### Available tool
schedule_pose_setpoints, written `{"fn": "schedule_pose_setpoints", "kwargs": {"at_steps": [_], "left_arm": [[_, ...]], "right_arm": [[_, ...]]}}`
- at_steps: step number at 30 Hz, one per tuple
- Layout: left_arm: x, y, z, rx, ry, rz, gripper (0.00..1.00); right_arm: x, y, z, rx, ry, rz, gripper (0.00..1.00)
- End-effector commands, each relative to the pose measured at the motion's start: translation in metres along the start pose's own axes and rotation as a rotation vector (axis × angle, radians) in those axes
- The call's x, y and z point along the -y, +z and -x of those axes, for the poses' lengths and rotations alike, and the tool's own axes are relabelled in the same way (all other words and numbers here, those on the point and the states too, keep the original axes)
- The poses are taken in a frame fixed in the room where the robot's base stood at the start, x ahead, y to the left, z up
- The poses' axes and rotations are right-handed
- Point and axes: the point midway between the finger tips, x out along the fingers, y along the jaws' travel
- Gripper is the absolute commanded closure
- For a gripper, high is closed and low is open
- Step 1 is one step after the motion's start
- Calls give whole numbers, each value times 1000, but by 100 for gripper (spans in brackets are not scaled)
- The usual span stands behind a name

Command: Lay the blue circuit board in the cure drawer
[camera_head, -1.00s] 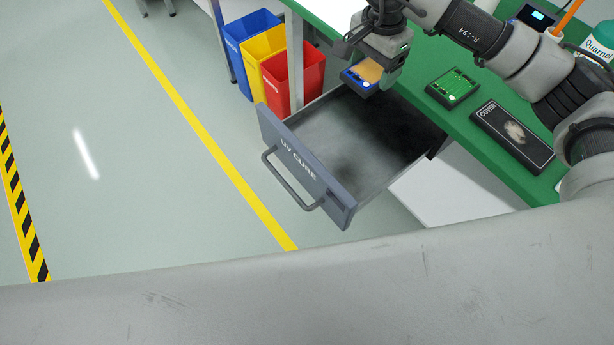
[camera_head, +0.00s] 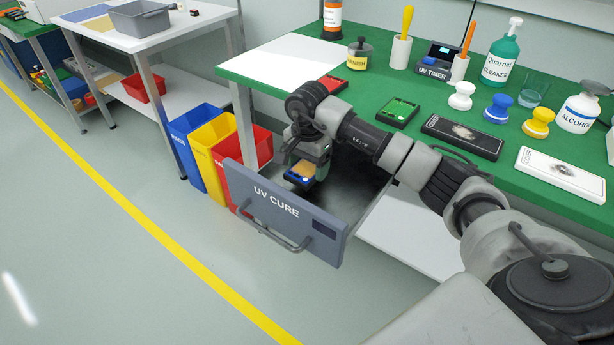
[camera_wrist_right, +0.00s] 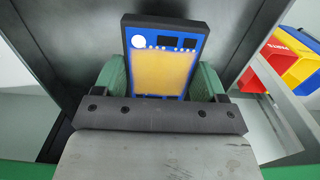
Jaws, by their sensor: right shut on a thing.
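The cure drawer (camera_head: 285,212), labelled UV CURE, stands pulled open below the green table. My right gripper (camera_head: 304,172) is over the drawer, behind its front panel. It is shut on the blue circuit board (camera_head: 298,180), which has an amber middle. In the right wrist view the board (camera_wrist_right: 163,70) sits between the two green fingers of the gripper (camera_wrist_right: 160,85), with the drawer's grey interior (camera_wrist_right: 235,20) around it. I cannot tell whether the board touches the drawer floor. My left gripper is not in view.
The green table (camera_head: 275,90) holds a green board on a tray (camera_head: 398,111), a red tray (camera_head: 333,84), a black cover (camera_head: 462,136), a white cover (camera_head: 562,174), stamps and bottles. Blue, yellow and red bins (camera_head: 205,150) stand left of the drawer. The floor in front is clear.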

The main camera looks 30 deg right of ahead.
Motion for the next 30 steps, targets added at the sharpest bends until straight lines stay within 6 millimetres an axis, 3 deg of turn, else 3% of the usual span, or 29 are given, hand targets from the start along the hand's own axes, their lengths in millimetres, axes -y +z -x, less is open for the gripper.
{"fn": "schedule_pose_setpoints", "kwargs": {"at_steps": [6,20,21,25,30], "left_arm": [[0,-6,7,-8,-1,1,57],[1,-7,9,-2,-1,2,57],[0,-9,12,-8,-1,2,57],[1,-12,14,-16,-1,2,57],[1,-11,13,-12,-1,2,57]], "right_arm": [[0,1,-31,2,1,0,54],[0,0,-34,0,0,1,54],[0,0,-34,1,1,1,22],[0,0,-34,1,1,0,3],[0,0,-34,0,1,0,3]]}}
